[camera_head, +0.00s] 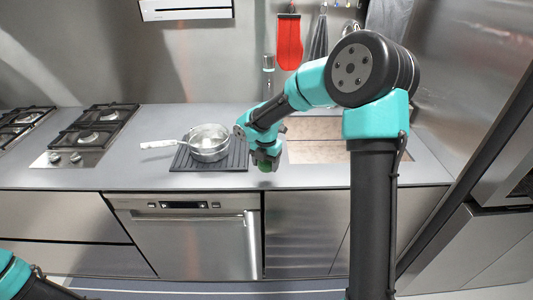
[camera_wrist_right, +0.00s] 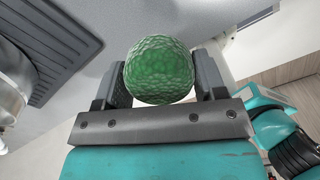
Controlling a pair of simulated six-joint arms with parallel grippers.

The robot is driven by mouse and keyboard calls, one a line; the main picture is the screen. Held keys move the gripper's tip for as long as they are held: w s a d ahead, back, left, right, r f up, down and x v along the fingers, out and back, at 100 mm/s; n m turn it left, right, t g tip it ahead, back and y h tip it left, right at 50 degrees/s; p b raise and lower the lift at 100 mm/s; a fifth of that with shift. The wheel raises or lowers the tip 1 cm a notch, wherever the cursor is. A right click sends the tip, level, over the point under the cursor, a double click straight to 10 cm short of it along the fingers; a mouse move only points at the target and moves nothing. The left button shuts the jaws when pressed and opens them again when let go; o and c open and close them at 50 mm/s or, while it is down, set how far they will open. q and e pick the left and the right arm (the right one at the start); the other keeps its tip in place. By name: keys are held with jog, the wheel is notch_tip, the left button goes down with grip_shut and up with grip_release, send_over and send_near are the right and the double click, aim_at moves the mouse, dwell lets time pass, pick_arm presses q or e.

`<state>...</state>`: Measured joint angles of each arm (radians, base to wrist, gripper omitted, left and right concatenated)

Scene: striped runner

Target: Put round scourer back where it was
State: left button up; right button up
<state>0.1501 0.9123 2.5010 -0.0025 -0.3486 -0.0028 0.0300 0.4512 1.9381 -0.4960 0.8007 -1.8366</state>
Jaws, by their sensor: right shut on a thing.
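The round scourer (camera_wrist_right: 160,70) is a green, bumpy ball. My right gripper (camera_wrist_right: 162,78) is shut on it, one finger on each side, in the right wrist view. In the head view the right gripper (camera_head: 266,160) points down near the front edge of the grey counter (camera_head: 300,181), and the scourer (camera_head: 265,167) shows small and green at its tip. I cannot tell how far it is above the counter. Only part of my left arm shows at the lower left in the head view; its gripper is out of the frame.
A metal pan (camera_head: 209,143) with a light handle stands on a dark ribbed mat (camera_head: 238,160) just left of the gripper. A brownish sink area (camera_head: 318,151) lies to the right. Gas burners (camera_head: 97,128) are at the left. A red mitt (camera_head: 289,42) hangs on the wall.

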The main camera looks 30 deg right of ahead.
jog(key=w+d, duration=0.2)
jog(key=w, duration=0.1)
jog(key=w+d, duration=0.2)
jog(key=w, duration=0.1)
jog(key=w+d+f, duration=0.1)
jog(key=w, duration=0.2)
jog(key=shift+w+d, duration=0.2)
jog(key=shift+d, duration=0.2)
jog(key=shift+w, duration=0.1)
jog(key=shift+w+d, duration=0.2)
jog(key=shift+w, duration=0.05)
jog(key=shift+s+f, duration=0.1)
jog(key=shift+f, duration=1.7)
jog(key=shift+f, duration=0.15)
jog(key=o, duration=0.9)
jog(key=shift+c, duration=0.2)
